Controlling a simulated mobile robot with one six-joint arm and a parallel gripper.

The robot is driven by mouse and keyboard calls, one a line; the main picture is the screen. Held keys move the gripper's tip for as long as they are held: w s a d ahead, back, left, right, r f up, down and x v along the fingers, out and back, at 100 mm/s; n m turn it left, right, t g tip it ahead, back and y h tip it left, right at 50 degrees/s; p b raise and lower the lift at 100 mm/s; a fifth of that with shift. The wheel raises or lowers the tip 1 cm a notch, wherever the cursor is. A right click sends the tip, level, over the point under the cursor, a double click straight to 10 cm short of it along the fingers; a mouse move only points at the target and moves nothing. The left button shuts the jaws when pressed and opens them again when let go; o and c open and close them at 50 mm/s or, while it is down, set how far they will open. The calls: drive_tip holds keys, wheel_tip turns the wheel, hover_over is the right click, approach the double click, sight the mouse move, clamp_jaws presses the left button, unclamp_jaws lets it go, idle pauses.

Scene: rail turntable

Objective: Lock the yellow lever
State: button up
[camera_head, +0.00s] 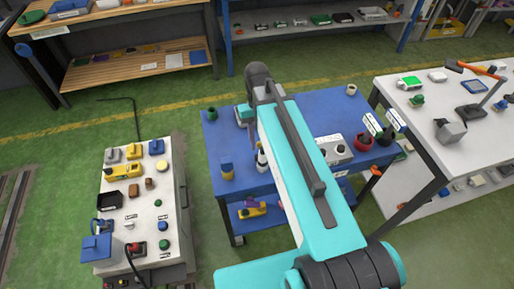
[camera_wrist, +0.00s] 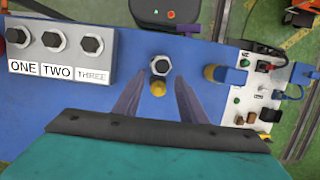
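In the wrist view a small yellow-tipped piece (camera_wrist: 158,88) sits just below a pale hexagonal fitting with a dark centre (camera_wrist: 160,66), on the blue table (camera_wrist: 205,58). It may be the yellow lever; its lock position is too small to tell. My gripper (camera_wrist: 158,92) is open, with its two purple-grey fingers apart on either side of the yellow piece. I see no contact, but the depth is hard to judge.
A box with knobs labelled ONE, TWO, THREE (camera_wrist: 58,55) stands left of the fingers. A white control cabinet (camera_head: 145,205) stands left of the table, a white table (camera_head: 455,90) right.

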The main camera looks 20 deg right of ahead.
drive_tip(key=shift+v, duration=2.3)
drive_tip(key=shift+s+f, duration=0.1)
drive_tip(key=shift+x, duration=2.25)
